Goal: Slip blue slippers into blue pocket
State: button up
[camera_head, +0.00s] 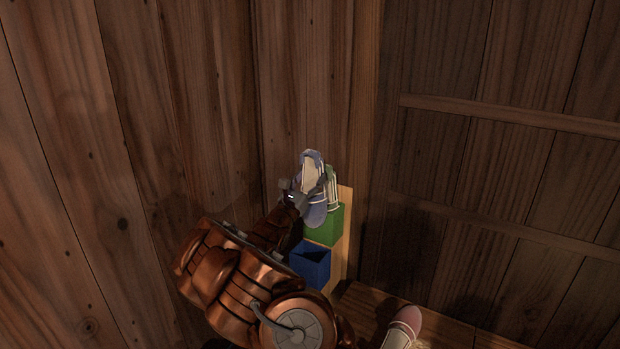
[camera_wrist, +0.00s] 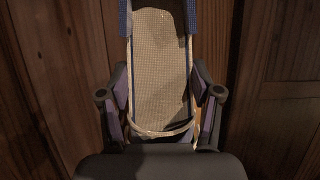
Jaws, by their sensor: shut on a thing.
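The blue slippers (camera_head: 314,184) are in my gripper (camera_head: 304,192), held upright with the pale sole side showing. In the wrist view the slipper's beige woven surface (camera_wrist: 160,70) with blue edges stands between the two fingers of my gripper (camera_wrist: 160,105). The blue pocket (camera_head: 311,264) is an open box on a light wooden board, below the held slippers in the head view. Its visible inside is dark and no slipper shows in it. Whether one or two blue slippers are held cannot be told.
A green pocket (camera_head: 325,227) is on the same board (camera_head: 344,237), with green-and-white slippers (camera_head: 332,185) standing in it, partly behind the held slippers. A pink slipper (camera_head: 405,325) rests on a wooden ledge (camera_head: 372,303) at the bottom. Wooden walls stand close behind.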

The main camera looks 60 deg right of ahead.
jog(key=shift+f+b, duration=3.7)
jog(key=shift+f, duration=5.35)
jog(key=o, duration=1.4)
jog(key=shift+o, duration=0.2)
jog(key=shift+f, duration=0.1)
send_near(312, 225)
jog(key=shift+v, duration=1.55)
jog(key=shift+w+f, duration=0.1)
